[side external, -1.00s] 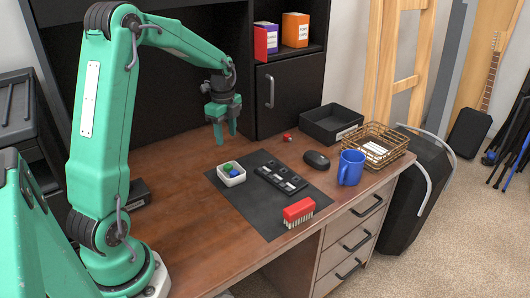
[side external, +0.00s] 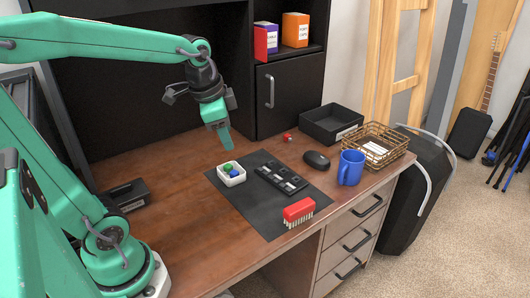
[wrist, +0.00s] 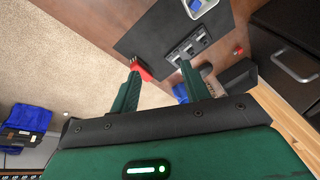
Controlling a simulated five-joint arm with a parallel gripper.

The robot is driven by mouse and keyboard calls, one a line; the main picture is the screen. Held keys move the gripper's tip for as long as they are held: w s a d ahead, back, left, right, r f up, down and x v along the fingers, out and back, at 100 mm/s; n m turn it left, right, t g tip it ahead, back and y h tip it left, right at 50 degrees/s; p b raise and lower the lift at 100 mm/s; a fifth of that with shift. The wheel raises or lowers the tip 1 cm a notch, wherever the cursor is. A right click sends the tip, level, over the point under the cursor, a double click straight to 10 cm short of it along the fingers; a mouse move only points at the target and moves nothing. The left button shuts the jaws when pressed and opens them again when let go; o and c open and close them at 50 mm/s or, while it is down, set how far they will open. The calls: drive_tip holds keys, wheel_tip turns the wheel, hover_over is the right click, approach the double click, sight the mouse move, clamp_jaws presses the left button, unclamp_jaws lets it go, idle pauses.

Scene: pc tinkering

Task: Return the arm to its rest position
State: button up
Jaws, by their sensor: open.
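My gripper (side external: 219,132) hangs above the desk, behind and above the white bowl, and touches nothing. In the wrist view my gripper (wrist: 160,85) shows two green fingers spread apart, with nothing held between them. The white bowl (side external: 231,182) holds a green and a blue piece and sits on the dark mat (side external: 262,222). A black switch-like board (side external: 281,181) and a red brush-like block (side external: 298,212) also lie on the mat.
A mouse (side external: 316,160), a blue mug (side external: 350,168), a wire basket (side external: 372,150) and a black tray (side external: 331,125) stand on the right of the desk. A small red object (side external: 287,137) lies near the back. The desk's left front is clear.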

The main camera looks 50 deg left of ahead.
drive_tip(key=s+d+n+t, duration=0.2)
drive_tip(key=s+d+n, duration=0.3)
drive_tip(key=s, duration=0.3)
drive_tip(key=shift+d+h, duration=0.3)
drive_tip(key=shift+d, duration=0.2)
